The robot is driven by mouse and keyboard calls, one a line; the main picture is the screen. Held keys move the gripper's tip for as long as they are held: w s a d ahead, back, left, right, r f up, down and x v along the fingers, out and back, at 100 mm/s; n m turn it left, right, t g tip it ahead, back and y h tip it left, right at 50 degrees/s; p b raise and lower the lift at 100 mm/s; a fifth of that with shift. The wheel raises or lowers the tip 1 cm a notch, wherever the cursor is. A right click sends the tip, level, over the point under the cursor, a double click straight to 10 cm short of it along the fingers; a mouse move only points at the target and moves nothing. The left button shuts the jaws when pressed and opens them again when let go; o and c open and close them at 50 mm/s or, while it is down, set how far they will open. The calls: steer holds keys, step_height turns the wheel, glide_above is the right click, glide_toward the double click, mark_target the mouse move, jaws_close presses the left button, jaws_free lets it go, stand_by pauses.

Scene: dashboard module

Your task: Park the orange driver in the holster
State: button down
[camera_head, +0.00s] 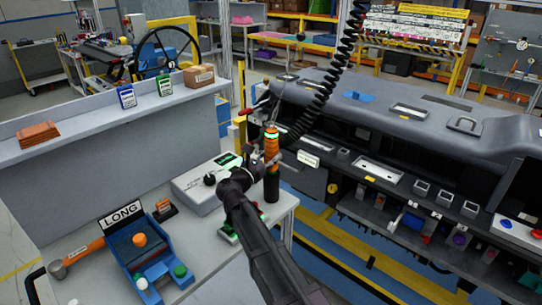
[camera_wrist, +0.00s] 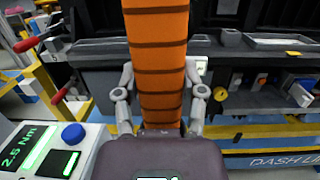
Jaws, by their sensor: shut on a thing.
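The orange driver (camera_head: 271,148) is upright, with a green lit ring near its top, at the right end of the grey bench. My gripper (camera_head: 264,163) is shut on its orange ribbed body. In the wrist view, the driver (camera_wrist: 158,60) stands between the two fingers of my gripper (camera_wrist: 160,97). A black upright cylinder (camera_head: 271,188) shows directly below the orange part; I cannot tell whether it is the driver's lower end or the holster. No other holster is clearly recognisable.
A controller box (camera_head: 203,183) reading 2.5 Nm in the wrist view (camera_wrist: 45,150) stands left of the driver. A blue fixture (camera_head: 150,255) by a LONG sign (camera_head: 122,214) and a hammer (camera_head: 80,255) are further left. A black coiled cord (camera_head: 322,80) hangs above, before the dashboard (camera_head: 400,115).

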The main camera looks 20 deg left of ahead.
steer(key=shift+f, duration=0.15)
stand_by(0.4)
steer(key=shift+c, duration=0.5)
jaws_free()
steer(key=shift+s, duration=0.1)
step_height(320, 180, up, 16)
steer(key=p, duration=1.6)
steer(key=shift+r+p, duration=0.25)
steer(key=shift+p, duration=0.05)
steer(key=shift+f, duration=0.15)
steer(key=shift+d+g, duration=0.1)
steer(key=shift+g, duration=0.2)
